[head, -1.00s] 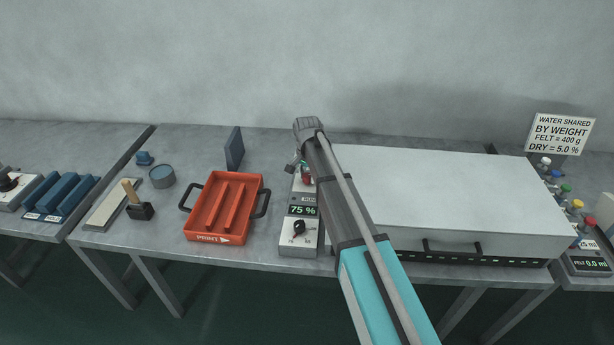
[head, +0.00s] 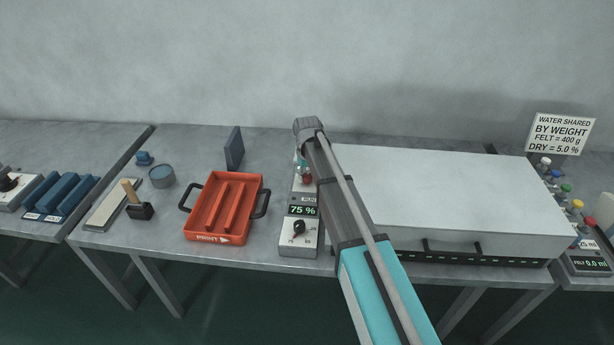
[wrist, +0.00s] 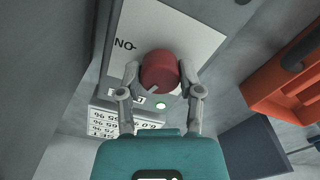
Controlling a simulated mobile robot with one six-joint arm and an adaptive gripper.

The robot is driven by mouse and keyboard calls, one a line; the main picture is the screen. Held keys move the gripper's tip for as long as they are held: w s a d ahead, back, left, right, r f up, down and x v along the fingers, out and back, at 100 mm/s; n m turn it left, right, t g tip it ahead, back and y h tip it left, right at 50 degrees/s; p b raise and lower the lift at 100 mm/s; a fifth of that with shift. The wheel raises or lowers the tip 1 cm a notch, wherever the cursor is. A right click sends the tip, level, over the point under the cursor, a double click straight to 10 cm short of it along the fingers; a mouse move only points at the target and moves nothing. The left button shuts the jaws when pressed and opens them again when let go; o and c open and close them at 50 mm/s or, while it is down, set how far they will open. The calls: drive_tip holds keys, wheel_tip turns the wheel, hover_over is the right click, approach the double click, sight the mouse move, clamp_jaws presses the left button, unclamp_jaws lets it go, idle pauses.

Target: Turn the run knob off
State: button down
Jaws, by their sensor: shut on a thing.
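The red run knob (wrist: 160,70) sits on the white face of a control box, with a pale mark near its lower edge in the wrist view. My gripper (wrist: 160,78) has its two fingers on either side of the knob, shut on it. Letters that look like "NO" stand beside the knob in the wrist view; the rest of the label is hidden.
Below the run knob are a display (head: 303,210) reading 75 % and a black knob (head: 299,227). An orange tray (head: 192,222) stands left of the controls. A large white-topped box (head: 440,190) stands close on the right. A blue slab (head: 234,148) stands upright behind the tray.

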drive_tip(key=shift+a+n, duration=0.1)
drive_tip(key=shift+n, duration=1)
drive_tip(key=shift+c, duration=1.3)
unclamp_jaws()
drive_tip(key=shift+m, duration=0.3)
